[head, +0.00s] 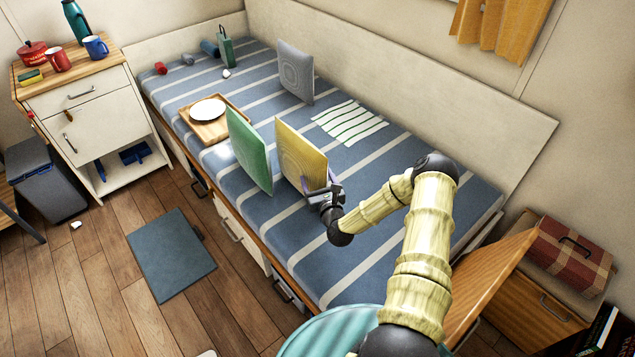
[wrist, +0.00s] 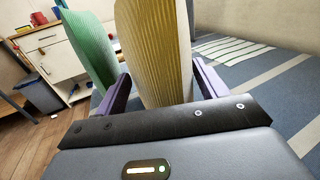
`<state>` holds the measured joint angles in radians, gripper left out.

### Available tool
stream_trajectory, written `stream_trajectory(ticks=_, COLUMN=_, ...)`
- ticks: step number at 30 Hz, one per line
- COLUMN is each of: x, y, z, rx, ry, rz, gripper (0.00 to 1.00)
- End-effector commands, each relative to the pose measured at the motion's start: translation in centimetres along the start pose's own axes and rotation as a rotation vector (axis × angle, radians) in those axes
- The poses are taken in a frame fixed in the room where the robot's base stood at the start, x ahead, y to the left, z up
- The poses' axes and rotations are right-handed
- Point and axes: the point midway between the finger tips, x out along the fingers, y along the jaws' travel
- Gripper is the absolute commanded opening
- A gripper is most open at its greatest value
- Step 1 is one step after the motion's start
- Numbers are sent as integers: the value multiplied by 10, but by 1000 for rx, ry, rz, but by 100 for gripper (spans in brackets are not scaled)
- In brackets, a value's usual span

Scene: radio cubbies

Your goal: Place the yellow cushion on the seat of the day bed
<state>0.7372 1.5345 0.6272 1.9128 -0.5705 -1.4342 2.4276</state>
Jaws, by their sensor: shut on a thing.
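The yellow cushion (head: 301,154) stands upright on edge over the blue-and-white striped seat of the day bed (head: 345,248). My gripper (head: 322,190) is shut on the cushion's near lower edge. In the wrist view the yellow cushion (wrist: 153,50) rises between the two purple fingers of my gripper (wrist: 157,85). Whether the cushion's lower edge touches the seat I cannot tell. A green cushion (head: 249,150) stands upright just left of the yellow one, near the bed's front edge; it also shows in the wrist view (wrist: 90,45).
A grey cushion (head: 295,72) stands at the back of the bed. A wooden tray (head: 193,126) with a white plate (head: 208,110) lies left of the green cushion. A striped cloth (head: 349,121) lies flat behind the yellow cushion. The seat's near right part is clear.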

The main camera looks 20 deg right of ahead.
Motion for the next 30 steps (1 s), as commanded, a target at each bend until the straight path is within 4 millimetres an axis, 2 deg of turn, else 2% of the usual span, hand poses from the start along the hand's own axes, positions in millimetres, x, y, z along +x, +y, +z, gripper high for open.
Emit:
stream_trajectory(ticks=2, x=0, y=0, z=-7, rx=0, ry=-3, rz=-1, gripper=35)
stream_trajectory(ticks=8, x=0, y=0, z=-7, rx=-1, ry=-1, rz=-1, gripper=35)
stream_trajectory(ticks=9, x=0, y=0, z=-8, rx=-1, ry=2, rz=-1, gripper=76)
stream_trajectory(ticks=12, x=0, y=0, z=-8, rx=-1, ry=1, rz=-1, gripper=94)
stream_trajectory(ticks=23, x=-4, y=0, z=-8, rx=0, ry=0, rz=-1, gripper=94)
stream_trajectory(ticks=26, x=-12, y=0, z=-8, rx=1, ry=1, rz=-1, gripper=94)
stream_trajectory(ticks=30, x=-34, y=0, z=-8, rx=3, ry=3, rz=-1, gripper=94)
